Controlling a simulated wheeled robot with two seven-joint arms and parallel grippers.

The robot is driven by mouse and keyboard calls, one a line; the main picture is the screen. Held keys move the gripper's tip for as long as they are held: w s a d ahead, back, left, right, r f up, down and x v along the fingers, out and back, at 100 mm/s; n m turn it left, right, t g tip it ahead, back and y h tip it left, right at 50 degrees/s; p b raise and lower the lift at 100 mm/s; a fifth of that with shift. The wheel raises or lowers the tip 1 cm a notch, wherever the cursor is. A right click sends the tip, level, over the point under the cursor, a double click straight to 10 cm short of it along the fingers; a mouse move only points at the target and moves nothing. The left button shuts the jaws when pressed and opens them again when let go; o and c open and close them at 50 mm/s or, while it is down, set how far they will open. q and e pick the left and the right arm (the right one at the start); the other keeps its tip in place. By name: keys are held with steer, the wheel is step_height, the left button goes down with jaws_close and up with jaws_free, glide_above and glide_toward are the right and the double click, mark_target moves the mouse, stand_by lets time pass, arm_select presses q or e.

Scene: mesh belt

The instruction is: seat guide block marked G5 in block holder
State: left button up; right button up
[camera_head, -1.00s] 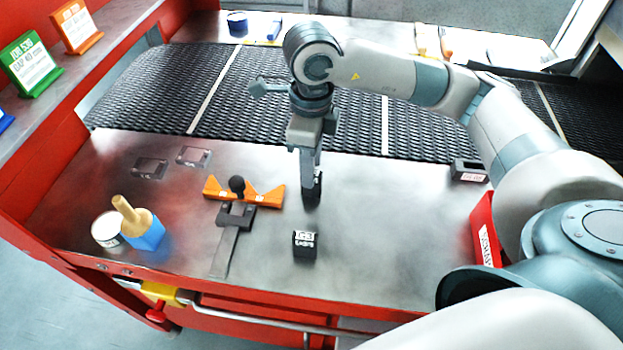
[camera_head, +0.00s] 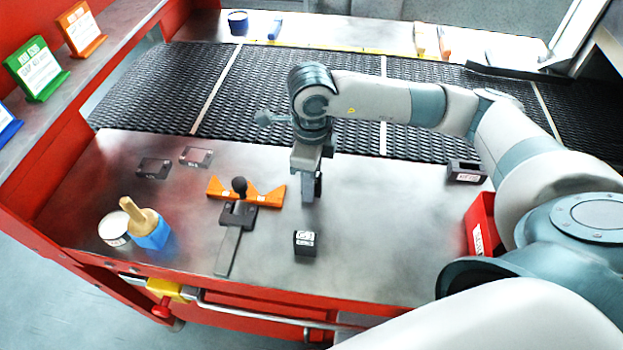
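A small black block (camera_head: 304,243) with a white label on its front stands upright on the metal bench, near the front middle. Its marking is too small to read surely. My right gripper (camera_head: 308,199) points down over the bench just behind the block, apart from it. I see its fingers nearly edge-on, so their gap is hidden; nothing shows held in it. A dark block-shaped holder (camera_head: 466,176) with a small label stands at the right of the bench; I cannot tell if it is the block holder. My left gripper is out of view.
An orange bracket (camera_head: 268,195) with a black knobbed clamp stands left of the gripper. The mesh belt (camera_head: 260,90) runs behind.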

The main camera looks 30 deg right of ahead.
steer(key=shift+c, duration=0.7)
jaws_close()
steer(key=shift+r, duration=0.2)
